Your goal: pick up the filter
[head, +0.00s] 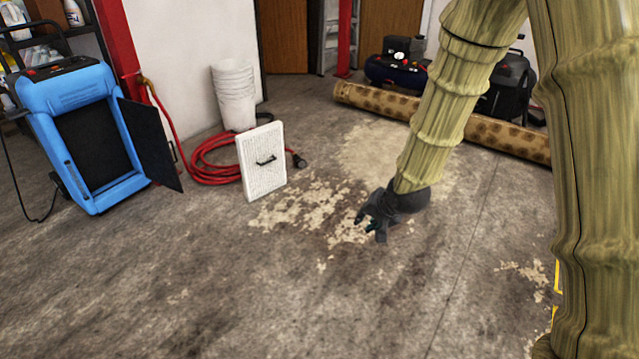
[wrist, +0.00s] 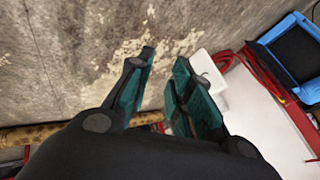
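The filter (head: 262,161) is a white, upright panel with a dark handle on its face, standing on the concrete floor left of centre in the head view. My gripper (head: 370,226) is to the right of the filter and apart from it, above the stained floor. In the wrist view the gripper (wrist: 160,78) shows its teal-padded fingers spread apart with nothing between them. A white shape behind the right-hand fingers in that view may be the filter, but the fingers partly cover it.
A blue machine (head: 70,130) with an open dark door (head: 150,145) stands at left. A red hose (head: 205,165) lies coiled behind the filter, near stacked white buckets (head: 234,97). A rolled rug (head: 500,135) lies at the back right. The front floor is clear.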

